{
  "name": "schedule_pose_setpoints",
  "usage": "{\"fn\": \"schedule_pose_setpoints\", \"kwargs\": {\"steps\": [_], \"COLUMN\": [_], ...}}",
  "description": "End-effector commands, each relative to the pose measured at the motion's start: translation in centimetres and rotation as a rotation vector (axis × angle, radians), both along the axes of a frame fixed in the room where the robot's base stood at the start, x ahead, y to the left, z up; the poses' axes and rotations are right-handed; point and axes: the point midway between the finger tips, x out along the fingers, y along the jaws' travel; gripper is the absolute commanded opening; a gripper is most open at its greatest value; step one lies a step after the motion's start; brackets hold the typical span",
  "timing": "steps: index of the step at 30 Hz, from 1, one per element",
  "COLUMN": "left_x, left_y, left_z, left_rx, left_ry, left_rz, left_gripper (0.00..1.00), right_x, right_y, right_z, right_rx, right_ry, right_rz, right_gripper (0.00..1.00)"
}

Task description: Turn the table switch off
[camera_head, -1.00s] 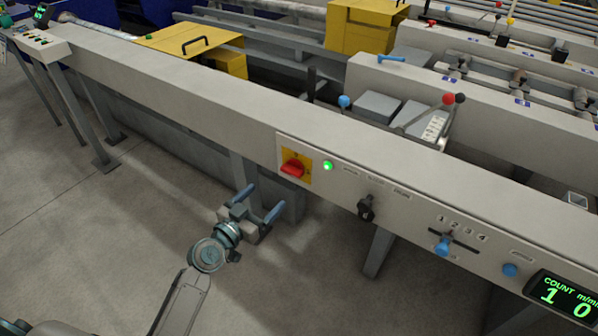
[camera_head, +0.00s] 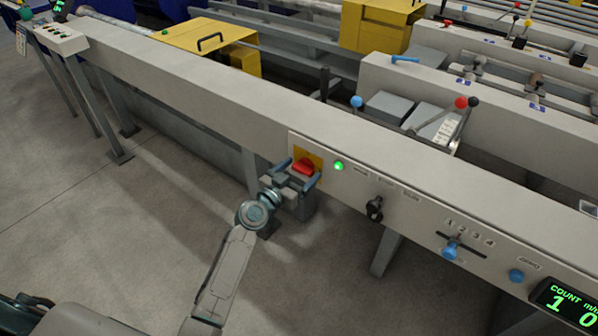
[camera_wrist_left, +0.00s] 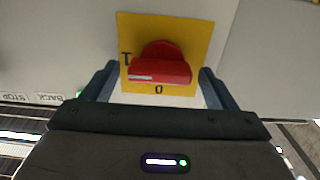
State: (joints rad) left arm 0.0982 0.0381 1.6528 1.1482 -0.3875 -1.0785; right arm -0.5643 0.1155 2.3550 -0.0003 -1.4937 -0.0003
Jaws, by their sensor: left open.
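The table switch is a red rotary knob (camera_head: 306,166) on a yellow plate (camera_head: 318,158), on the front face of the long grey table. A lit green lamp (camera_head: 338,167) is just right of it. My left gripper (camera_head: 297,171) is open in front of the knob, its two blue-grey fingers on either side of it. In the left wrist view the knob (camera_wrist_left: 160,68) lies between the fingers, with a gap at each side. Its bar lies across, with a pale mark at its left end. The plate (camera_wrist_left: 195,35) shows "I" at the left and "0" below.
Right of the lamp on the same panel are a black selector (camera_head: 375,208), a blue lever (camera_head: 451,248) on a numbered slot, a blue button (camera_head: 516,276) and a green count display (camera_head: 566,304). The floor before the table is open.

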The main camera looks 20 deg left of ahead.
Motion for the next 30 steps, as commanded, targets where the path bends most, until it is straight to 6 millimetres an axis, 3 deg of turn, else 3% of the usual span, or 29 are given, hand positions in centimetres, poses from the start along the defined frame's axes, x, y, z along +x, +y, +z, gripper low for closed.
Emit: {"fn": "schedule_pose_setpoints", "kwargs": {"steps": [4,10,11,20,30], "left_x": [0.0,0.0,0.0,-0.1,0.0], "left_y": [0.0,0.0,0.0,0.0,0.1], "left_z": [0.0,0.0,0.0,-0.1,-0.1], "left_rx": [0.000,0.000,0.000,-0.033,-0.237], "left_ry": [0.000,0.000,0.000,0.013,0.087], "left_rz": [0.000,0.000,0.000,0.000,0.001], "left_gripper": [0.76,0.37,0.35,0.35,0.35], "right_x": [0.0,0.0,0.0,0.0,-0.4], "right_y": [0.0,0.0,0.0,0.0,0.2], "right_z": [0.0,0.0,0.0,0.0,1.7], "right_rx": [0.000,0.000,0.000,0.000,0.002], "right_ry": [0.000,-0.001,-0.001,0.001,-0.014], "right_rz": [0.000,0.000,0.000,0.000,0.002], "right_gripper": [0.36,0.36,0.36,0.36,0.36]}}
